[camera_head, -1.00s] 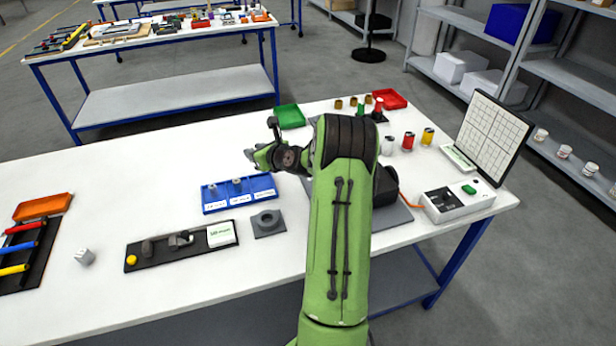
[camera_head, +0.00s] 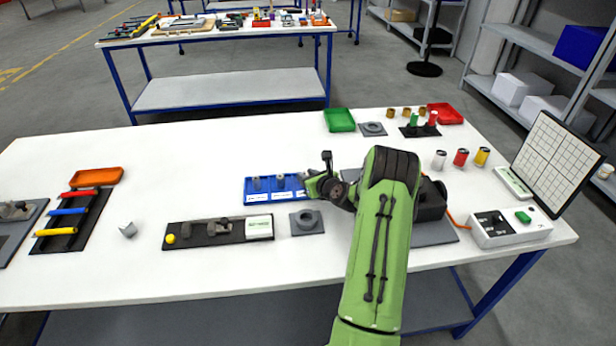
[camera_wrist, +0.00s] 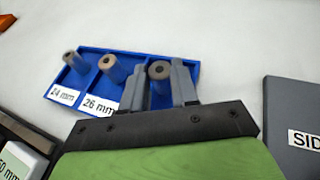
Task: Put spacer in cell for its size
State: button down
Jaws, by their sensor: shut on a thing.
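The blue tray (camera_head: 250,200) has a row of cells with white labels. In the wrist view the tray (camera_wrist: 95,52) shows the labels 24 mm and 26 mm; the third label is hidden behind my gripper. A grey spacer (camera_wrist: 72,60) stands in the 24 mm cell and another spacer (camera_wrist: 108,64) in the 26 mm cell. My gripper (camera_wrist: 160,82) is shut on a third grey spacer (camera_wrist: 159,70), at the tray's right-hand cell. Whether its base touches the cell floor is hidden. In the head view my gripper (camera_head: 312,184) is at the tray's right end.
A black strip (camera_head: 200,243) with a yellow ball and a white box lies in front of the tray. A grey ring block (camera_head: 306,222) is near the tray's front right. A grey plate (camera_wrist: 302,130) lies right of the tray. Clear table lies behind the tray.

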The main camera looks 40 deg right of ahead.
jog(key=c, duration=0.9)
grip_release()
jog(key=shift+o, duration=0.2)
